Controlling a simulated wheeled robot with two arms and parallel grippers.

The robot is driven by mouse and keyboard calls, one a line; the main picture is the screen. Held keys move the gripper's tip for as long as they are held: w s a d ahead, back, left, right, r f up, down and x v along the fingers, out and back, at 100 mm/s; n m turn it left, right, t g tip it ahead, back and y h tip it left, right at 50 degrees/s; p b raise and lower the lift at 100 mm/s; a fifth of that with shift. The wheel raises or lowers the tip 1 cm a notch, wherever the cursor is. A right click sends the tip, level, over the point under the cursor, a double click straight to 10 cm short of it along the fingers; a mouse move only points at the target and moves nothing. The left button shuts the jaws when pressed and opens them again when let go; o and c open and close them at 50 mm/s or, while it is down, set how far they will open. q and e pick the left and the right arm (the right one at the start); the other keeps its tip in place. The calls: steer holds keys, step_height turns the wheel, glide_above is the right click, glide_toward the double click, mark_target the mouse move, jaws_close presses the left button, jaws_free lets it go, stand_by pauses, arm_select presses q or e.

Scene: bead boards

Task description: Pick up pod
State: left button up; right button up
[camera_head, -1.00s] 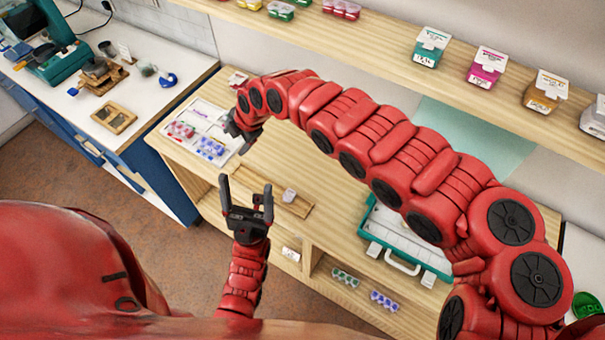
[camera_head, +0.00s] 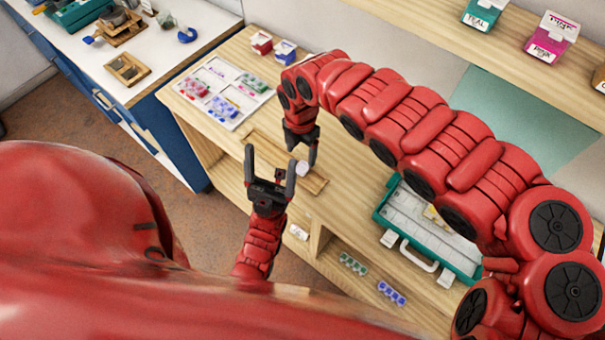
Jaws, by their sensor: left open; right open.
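A small pale lilac pod (camera_head: 302,169) lies on a narrow wooden strip (camera_head: 262,146) on the wooden table. My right gripper (camera_head: 301,153) points down just above and behind the pod, with its jaws open. One finger comes close to the pod; I cannot tell whether it touches. My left gripper (camera_head: 270,158) is open and empty, pointing up in front of the strip, left of the pod.
A white sectioned tray (camera_head: 244,77) with coloured beads lies at the back left, with a red box (camera_head: 261,42) and a blue box (camera_head: 286,50) behind it. A teal-edged case (camera_head: 385,213) lies open at right. Bead packs (camera_head: 353,263) sit on the lower shelf.

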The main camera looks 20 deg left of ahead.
mark_target(302, 167)
steer(key=shift+f, duration=0.35)
steer(key=shift+s+d+f+p, duration=0.1)
steer(key=shift+s+f+p, duration=0.05)
steer(key=shift+f+p, duration=0.25)
step_height(302, 167, down, 3)
steer(key=shift+f+p, duration=0.2)
steer(key=shift+p, duration=0.35)
steer(key=shift+d+f, duration=0.15)
steer(key=shift+f, duration=0.3)
jaws_close()
